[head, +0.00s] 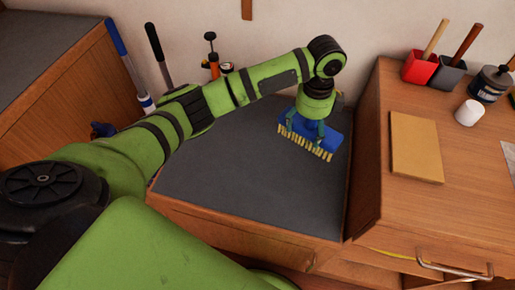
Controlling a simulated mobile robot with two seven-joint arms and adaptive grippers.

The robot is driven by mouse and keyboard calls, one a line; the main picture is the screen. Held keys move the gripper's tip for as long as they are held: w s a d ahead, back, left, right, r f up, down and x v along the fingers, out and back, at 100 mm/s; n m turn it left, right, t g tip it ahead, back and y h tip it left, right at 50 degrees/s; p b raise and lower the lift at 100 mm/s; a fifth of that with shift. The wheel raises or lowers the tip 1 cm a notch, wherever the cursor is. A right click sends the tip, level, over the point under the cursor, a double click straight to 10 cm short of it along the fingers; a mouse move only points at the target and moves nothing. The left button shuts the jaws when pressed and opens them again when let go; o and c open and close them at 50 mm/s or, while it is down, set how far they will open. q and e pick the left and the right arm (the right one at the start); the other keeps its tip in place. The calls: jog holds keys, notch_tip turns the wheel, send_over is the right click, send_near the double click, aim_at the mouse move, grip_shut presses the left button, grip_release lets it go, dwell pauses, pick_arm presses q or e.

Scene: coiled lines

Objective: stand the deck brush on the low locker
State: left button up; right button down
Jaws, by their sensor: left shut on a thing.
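The deck brush (308,138) has a blue body and a row of pale yellow bristles. It is at the far right part of the low locker's (235,175) dark grey top. My left gripper (316,124) is above the brush and shut on it, with its fingers around the blue body. The bristles point downward and toward the front. I cannot tell whether they touch the locker top. My green left arm reaches across the locker from the left and hides part of its back. My right gripper is not in view.
A taller wooden bench (455,210) stands close on the right, bearing a flat board (416,148), a red holder (419,68), a white cup (468,112) and a dark jar (489,84). Long-handled tools (122,52) stand at the back left. The locker's front and middle are clear.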

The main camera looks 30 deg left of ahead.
pick_arm(q)
jog(key=s+a+f, duration=0.1)
jog(key=a+f, duration=0.2)
jog(key=s+a+f, duration=0.2)
jog(key=a+f, duration=0.2)
jog(key=s+a+f+p, duration=0.1)
jog(key=s+a+f, duration=0.1)
jog(key=a+f, duration=0.1)
jog(key=shift+a+f, duration=0.15)
jog(key=shift+f, duration=0.2)
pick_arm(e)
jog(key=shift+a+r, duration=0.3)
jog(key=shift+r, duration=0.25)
pick_arm(q)
jog(key=shift+f, duration=0.15)
jog(key=o, duration=0.8)
jog(key=shift+f, duration=0.1)
jog(key=shift+o, duration=1.2)
notch_tip(320, 180, up, 12)
jog(key=shift+r+p, duration=0.25)
jog(key=shift+p, duration=0.2)
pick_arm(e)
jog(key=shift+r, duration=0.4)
